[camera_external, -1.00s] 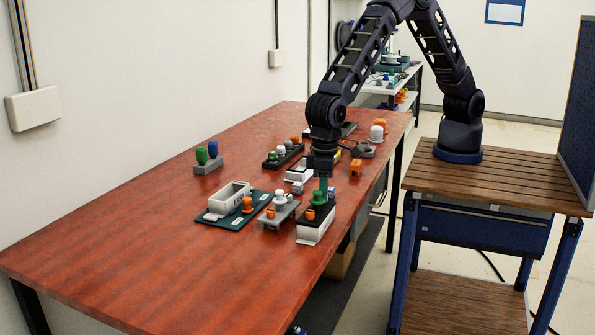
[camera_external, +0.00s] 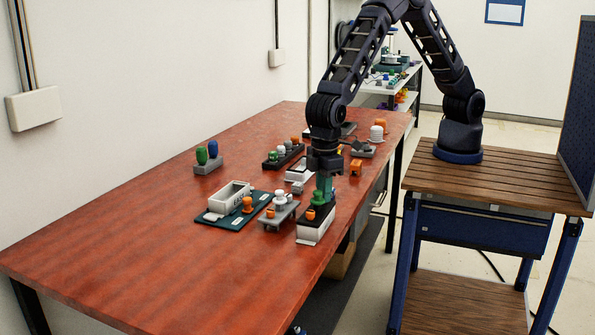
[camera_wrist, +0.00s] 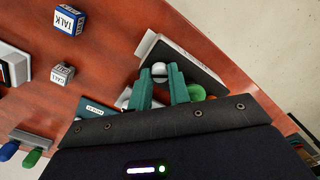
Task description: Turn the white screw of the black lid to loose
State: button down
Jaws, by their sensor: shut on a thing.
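The black lid (camera_external: 308,219) lies on a white box (camera_external: 311,236) near the table's right edge. An orange screw (camera_external: 311,214) and a green screw (camera_external: 317,197) show on it. In the wrist view, the black lid (camera_wrist: 191,58) slants behind my teal fingertips, and the green screw (camera_wrist: 196,92) is just right of them. The white screw (camera_wrist: 158,70) sits between the fingertips. My gripper (camera_wrist: 161,72) points down over the lid and is shut on the white screw. In the external view my gripper (camera_external: 324,187) hides that screw.
A grey block (camera_external: 277,216) with white and orange knobs stands close left. Beyond it is a teal board (camera_external: 215,220) with an open grey box (camera_external: 231,194). Cubes marked TALK (camera_wrist: 69,20) and CALL (camera_wrist: 62,73) lie on the table. The table's near left is clear.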

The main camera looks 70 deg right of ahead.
jog(key=n, duration=0.5)
jog(key=shift+n, duration=2.5)
jog(key=c, duration=1.6)
grip_release()
notch_tip(320, 180, up, 11)
jog(key=shift+f, duration=0.1)
